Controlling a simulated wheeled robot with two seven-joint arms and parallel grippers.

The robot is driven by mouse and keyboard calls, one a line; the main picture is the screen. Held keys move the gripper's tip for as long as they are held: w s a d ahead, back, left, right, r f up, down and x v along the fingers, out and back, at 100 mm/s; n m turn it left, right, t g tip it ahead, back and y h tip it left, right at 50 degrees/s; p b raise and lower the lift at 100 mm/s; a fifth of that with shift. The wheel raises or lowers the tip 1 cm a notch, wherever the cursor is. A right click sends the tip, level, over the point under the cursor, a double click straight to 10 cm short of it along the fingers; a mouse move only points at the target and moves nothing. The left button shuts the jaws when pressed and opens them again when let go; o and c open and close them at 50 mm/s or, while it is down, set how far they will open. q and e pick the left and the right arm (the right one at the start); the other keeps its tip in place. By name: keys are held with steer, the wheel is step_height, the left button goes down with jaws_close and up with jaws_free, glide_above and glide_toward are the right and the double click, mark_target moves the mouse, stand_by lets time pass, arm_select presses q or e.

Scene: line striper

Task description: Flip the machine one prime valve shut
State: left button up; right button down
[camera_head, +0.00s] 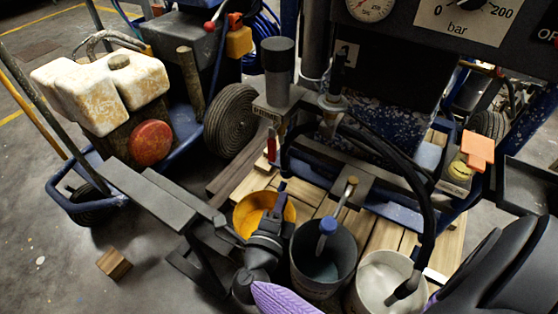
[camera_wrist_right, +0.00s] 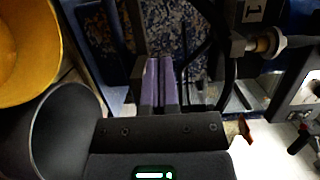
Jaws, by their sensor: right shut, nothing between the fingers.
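Machine one, with a "1" plate (camera_head: 345,50), stands at the centre right of the head view; the plate also shows in the wrist view (camera_wrist_right: 252,12). A small red lever (camera_head: 272,143) hangs roughly upright below its grey bar, left of a brass fitting (camera_head: 330,105). It looks like the prime valve handle. A red lever also shows in the wrist view (camera_wrist_right: 243,128), right of my gripper; I cannot tell whether it is the same one. My right gripper (camera_head: 281,194) is over the yellow bucket, apart from the lever. Its purple fingers (camera_wrist_right: 158,82) are shut and empty.
A yellow bucket (camera_head: 240,215), a dark grey bucket (camera_head: 298,255) with a blue-ended rod and a white bucket (camera_head: 388,285) crowd the front. A black hose (camera_head: 428,210) arches down into the white bucket. A wooden block (camera_head: 114,264) lies on open floor at left.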

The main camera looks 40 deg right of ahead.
mark_target(272, 146)
steer(key=w+d+b, duration=0.4)
steer(key=w+d, duration=0.1)
steer(key=w, duration=0.4)
steer(key=shift+d+b, duration=0.35)
steer(key=shift+d, duration=0.05)
steer(key=shift+w, duration=0.1)
